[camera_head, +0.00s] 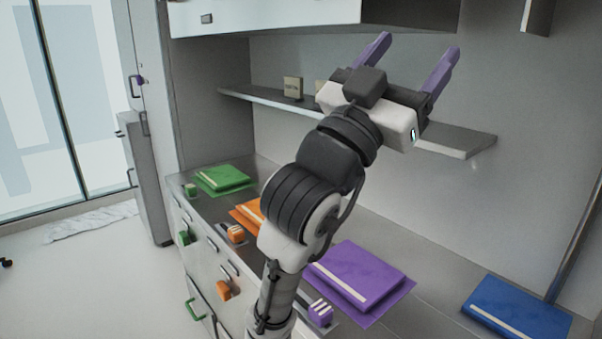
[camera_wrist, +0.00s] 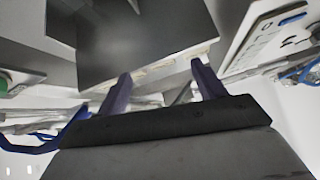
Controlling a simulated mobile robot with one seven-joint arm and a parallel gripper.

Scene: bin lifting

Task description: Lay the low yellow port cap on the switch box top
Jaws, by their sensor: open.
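My gripper (camera_head: 418,45) is raised in front of the wall shelf, with its two purple fingers spread wide and nothing between them. The fingers also show in the wrist view (camera_wrist: 161,70), open and empty, below a dark flat panel (camera_wrist: 130,35). I cannot make out a low yellow port cap in either view. I cannot tell which thing is the switch box. A small beige block with dark lettering (camera_head: 293,87) stands on the shelf, left of my gripper. A second beige thing beside it is mostly hidden by my gripper.
The wall shelf (camera_head: 465,142) runs behind my gripper, below a white overhead cabinet (camera_head: 270,14). The counter bears green (camera_head: 222,178), orange (camera_head: 247,212), purple (camera_head: 360,270) and blue (camera_head: 515,308) flat slabs. Small green (camera_head: 190,190), orange (camera_head: 236,233) and purple (camera_head: 320,313) blocks lie along its front.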

